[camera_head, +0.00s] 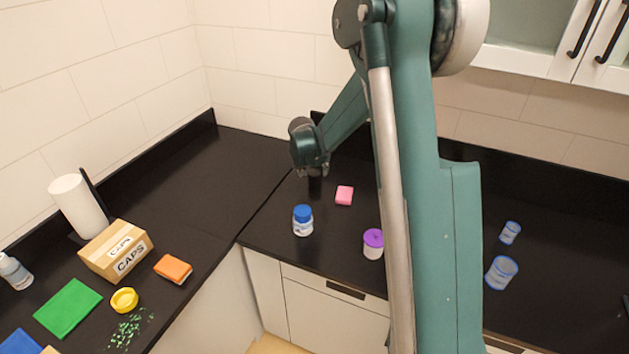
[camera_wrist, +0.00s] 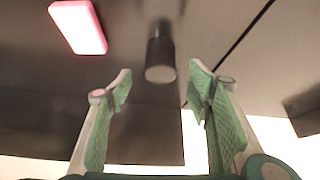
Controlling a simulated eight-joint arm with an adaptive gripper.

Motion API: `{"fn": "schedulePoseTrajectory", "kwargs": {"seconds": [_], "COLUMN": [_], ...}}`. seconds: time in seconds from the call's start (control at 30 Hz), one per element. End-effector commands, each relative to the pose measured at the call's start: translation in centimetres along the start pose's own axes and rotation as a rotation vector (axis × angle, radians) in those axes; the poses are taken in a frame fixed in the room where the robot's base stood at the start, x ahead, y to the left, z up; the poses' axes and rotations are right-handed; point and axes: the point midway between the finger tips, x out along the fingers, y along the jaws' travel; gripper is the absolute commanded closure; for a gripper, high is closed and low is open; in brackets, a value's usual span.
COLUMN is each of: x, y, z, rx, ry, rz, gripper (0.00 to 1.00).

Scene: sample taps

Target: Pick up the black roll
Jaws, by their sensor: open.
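The black roll (camera_wrist: 160,52) is a dark cylinder with a grey round end, seen in the wrist view just beyond and between my fingertips. In the head view the roll (camera_head: 315,186) shows as a dark shape on the black counter, directly below my gripper (camera_head: 312,168) and partly hidden by it. In the wrist view my gripper (camera_wrist: 160,78) has its two green pads spread wide, with nothing between them. The roll appears apart from both fingers.
A pink block (camera_head: 344,195) lies close to the right of the roll; it also shows in the wrist view (camera_wrist: 78,27). A blue-capped bottle (camera_head: 303,221) and a purple-lidded jar (camera_head: 373,244) stand nearer the front edge. The back-left counter is clear.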

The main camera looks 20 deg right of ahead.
Motion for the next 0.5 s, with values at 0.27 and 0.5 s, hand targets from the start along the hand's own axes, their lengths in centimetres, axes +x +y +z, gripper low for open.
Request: {"fn": "schedulePoseTrajectory", "kwargs": {"seconds": [0.27,0.5], "x": [0.99,0.99], "y": [0.0,0.0], "z": [-0.04,-0.04], "rx": [0.0,0.0], "ry": [0.0,0.0], "rz": [0.0,0.0], "gripper": [0.49,0.49]}}
